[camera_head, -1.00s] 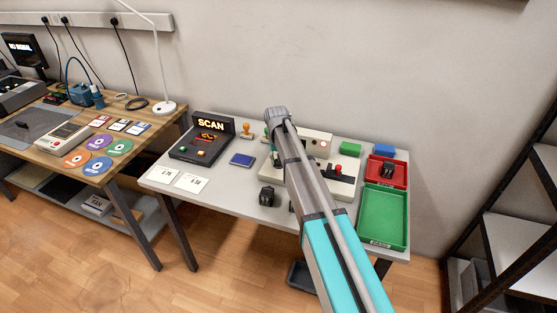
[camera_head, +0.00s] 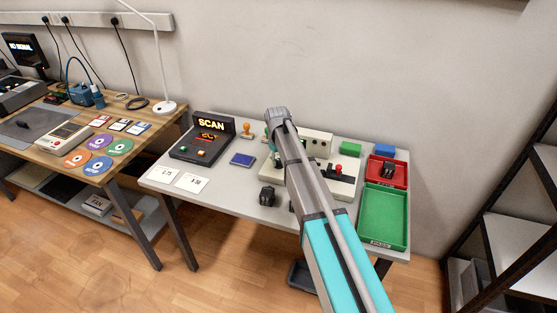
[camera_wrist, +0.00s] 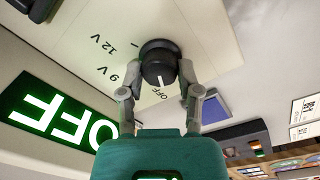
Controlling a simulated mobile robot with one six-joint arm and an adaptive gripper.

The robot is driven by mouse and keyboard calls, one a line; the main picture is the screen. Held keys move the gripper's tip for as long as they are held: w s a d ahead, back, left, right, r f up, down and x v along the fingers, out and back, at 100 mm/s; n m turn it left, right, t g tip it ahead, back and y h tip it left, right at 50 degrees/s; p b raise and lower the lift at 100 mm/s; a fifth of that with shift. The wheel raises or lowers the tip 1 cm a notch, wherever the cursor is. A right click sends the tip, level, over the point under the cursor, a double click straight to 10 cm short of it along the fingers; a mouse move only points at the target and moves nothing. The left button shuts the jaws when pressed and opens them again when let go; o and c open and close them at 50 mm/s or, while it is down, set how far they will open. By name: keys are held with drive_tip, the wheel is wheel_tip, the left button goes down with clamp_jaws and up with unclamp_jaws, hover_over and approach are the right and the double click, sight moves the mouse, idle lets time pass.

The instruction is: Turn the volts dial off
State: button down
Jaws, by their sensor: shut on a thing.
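The black volts dial (camera_wrist: 158,60) sits on a pale panel (camera_wrist: 75,28) in the wrist view. Its white pointer line is at the OFF mark; the 9 V and 12 V marks lie to the left. My gripper (camera_wrist: 161,74) is shut on the dial, with one finger on each side. A green sign (camera_wrist: 55,112) beside it reads OFF in white, upside down in this view. In the head view my arm covers the dial and my fingers; part of the pale device (camera_head: 318,139) shows behind the arm.
On the grey table (camera_head: 222,200) are a SCAN device (camera_head: 200,140), a blue pad (camera_head: 242,160), a stamp (camera_head: 247,130), a black block (camera_head: 267,196), a red tray (camera_head: 375,181) and a green tray (camera_head: 383,217). A dark shelf (camera_head: 520,190) stands at right.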

drive_tip(key=shift+s, duration=0.15)
drive_tip(key=shift+c, duration=1.5)
unclamp_jaws()
drive_tip(key=shift+m, duration=0.5)
